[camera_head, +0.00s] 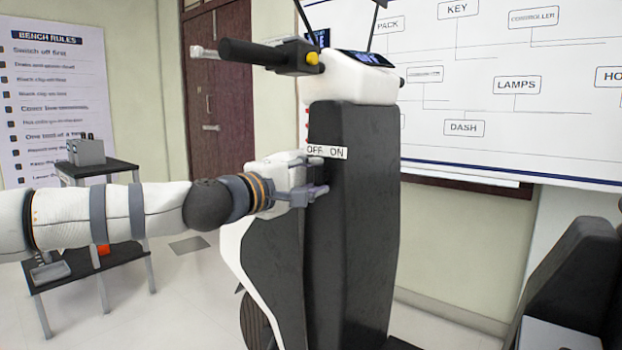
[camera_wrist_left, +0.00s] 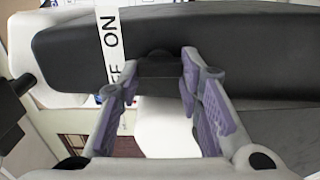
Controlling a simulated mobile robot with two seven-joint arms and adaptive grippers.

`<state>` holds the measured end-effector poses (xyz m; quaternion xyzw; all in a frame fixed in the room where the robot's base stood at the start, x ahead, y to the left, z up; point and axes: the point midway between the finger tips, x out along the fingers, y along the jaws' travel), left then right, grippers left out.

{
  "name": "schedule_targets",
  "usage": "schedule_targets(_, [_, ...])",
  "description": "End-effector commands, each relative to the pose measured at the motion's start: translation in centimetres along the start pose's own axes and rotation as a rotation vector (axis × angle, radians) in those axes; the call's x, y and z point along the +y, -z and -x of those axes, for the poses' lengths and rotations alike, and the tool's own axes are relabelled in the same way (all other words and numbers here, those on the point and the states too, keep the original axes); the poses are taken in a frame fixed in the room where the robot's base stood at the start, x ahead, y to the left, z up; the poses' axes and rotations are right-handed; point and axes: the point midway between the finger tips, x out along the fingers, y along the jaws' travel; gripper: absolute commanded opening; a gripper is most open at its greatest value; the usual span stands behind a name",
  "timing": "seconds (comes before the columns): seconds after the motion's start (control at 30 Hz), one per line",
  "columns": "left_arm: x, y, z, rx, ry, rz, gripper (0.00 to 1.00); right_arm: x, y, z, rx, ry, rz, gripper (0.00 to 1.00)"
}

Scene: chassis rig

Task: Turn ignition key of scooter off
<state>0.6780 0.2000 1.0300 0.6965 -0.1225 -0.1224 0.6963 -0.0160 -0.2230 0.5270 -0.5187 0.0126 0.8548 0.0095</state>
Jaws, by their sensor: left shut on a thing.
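The scooter stands upright in the head view, with a dark front panel (camera_head: 355,230) and white bodywork. An OFF/ON label (camera_head: 327,152) is on the panel, and it also shows edge to edge with the panel in the left wrist view (camera_wrist_left: 110,40). My left gripper (camera_head: 318,190) is at the panel just below the label. In the left wrist view its two fingers (camera_wrist_left: 152,75) are on either side of a small dark piece, the ignition key (camera_wrist_left: 158,68), and are shut on it. The key is hidden by the gripper in the head view, and its angle is hard to tell.
The handlebar (camera_head: 265,53) with its dark grip is above my left arm. A small bench (camera_head: 95,168) with a grey box stands behind the arm at left. A dark seat-like object (camera_head: 580,265) is at the lower right. Floor shows between bench and scooter.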

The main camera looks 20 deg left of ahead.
Motion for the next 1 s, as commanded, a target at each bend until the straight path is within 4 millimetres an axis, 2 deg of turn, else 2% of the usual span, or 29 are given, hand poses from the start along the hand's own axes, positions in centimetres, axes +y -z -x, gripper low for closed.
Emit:
schedule_targets(0.5, [0.0,-0.1,0.0,-0.001,0.001,0.018,0.05,0.0,0.0,-0.1,-0.001,0.000,0.000,0.40])
schedule_targets(0.53, [0.0,-0.1,0.0,-0.001,0.001,0.018,0.40,0.0,0.0,-0.1,-0.001,0.000,0.000,0.40])
schedule_targets(0.6, [0.0,0.0,0.0,-0.001,0.001,0.018,0.53,0.0,0.0,-0.1,-0.001,0.000,0.000,0.40])
schedule_targets(0.87, [0.0,0.0,0.0,-0.001,0.000,0.016,0.53,0.0,0.0,-0.1,-0.001,0.000,0.000,0.40])
schedule_targets(1.0, [0.0,0.1,1.6,0.000,-0.001,0.016,0.53,0.0,0.0,-0.1,-0.001,0.000,0.000,0.40])
